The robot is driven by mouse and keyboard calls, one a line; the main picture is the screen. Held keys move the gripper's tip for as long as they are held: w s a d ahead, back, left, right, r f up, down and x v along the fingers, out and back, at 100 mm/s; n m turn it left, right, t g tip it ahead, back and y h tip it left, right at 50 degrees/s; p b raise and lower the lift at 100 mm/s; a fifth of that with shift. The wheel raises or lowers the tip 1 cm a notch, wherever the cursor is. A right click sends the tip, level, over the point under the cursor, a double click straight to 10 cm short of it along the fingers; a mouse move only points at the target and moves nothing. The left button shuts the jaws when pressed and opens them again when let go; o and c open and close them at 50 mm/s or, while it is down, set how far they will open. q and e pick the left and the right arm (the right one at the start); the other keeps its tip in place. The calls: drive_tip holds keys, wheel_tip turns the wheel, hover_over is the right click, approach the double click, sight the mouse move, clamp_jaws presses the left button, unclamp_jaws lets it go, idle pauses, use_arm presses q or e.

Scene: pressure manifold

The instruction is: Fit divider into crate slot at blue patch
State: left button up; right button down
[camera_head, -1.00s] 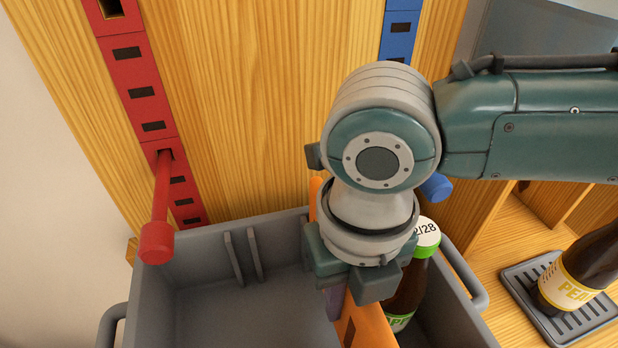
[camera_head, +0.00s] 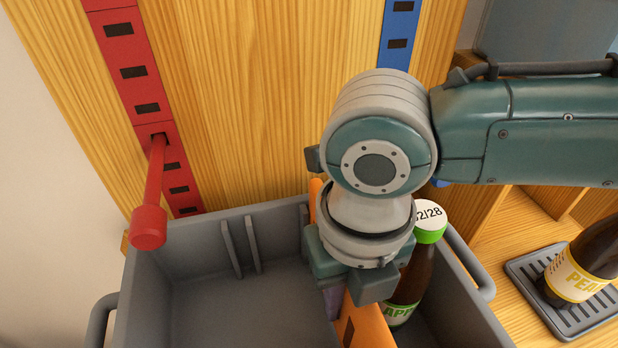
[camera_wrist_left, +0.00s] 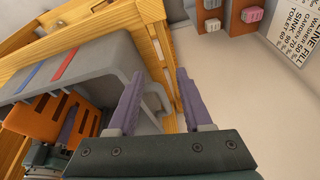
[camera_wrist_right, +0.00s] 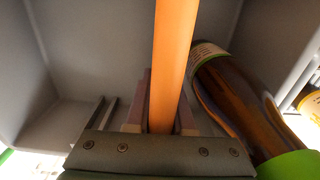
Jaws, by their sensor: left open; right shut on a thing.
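The orange divider (camera_head: 371,325) is held upright inside the grey crate (camera_head: 190,265); it also shows as an orange band in the right wrist view (camera_wrist_right: 175,50) and as a slotted plate in the left wrist view (camera_wrist_left: 42,120). My right gripper (camera_head: 334,302) is shut on it, one finger on each side. Its lower edge is hidden, so I cannot tell whether it sits in a slot. A blue patch (camera_wrist_left: 40,75) and a red patch (camera_wrist_left: 64,63) mark the crate's outside in the left wrist view. My left gripper (camera_wrist_left: 161,88) is open and empty outside the crate.
A green-capped bottle (camera_head: 408,280) stands in the crate right of the divider. Paired ribs (camera_head: 241,248) line the back wall. A red peg (camera_head: 150,210) sticks out of the wooden board above the crate's left. Another bottle (camera_head: 582,265) rests on a slatted tray (camera_head: 540,300).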

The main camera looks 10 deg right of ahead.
drive_tip(key=shift+f+b, duration=0.55)
drive_tip(key=shift+f, duration=0.25)
drive_tip(key=c, duration=0.7)
unclamp_jaws()
wheel_tip(320, 180, up, 10)
drive_tip(key=shift+p, duration=1)
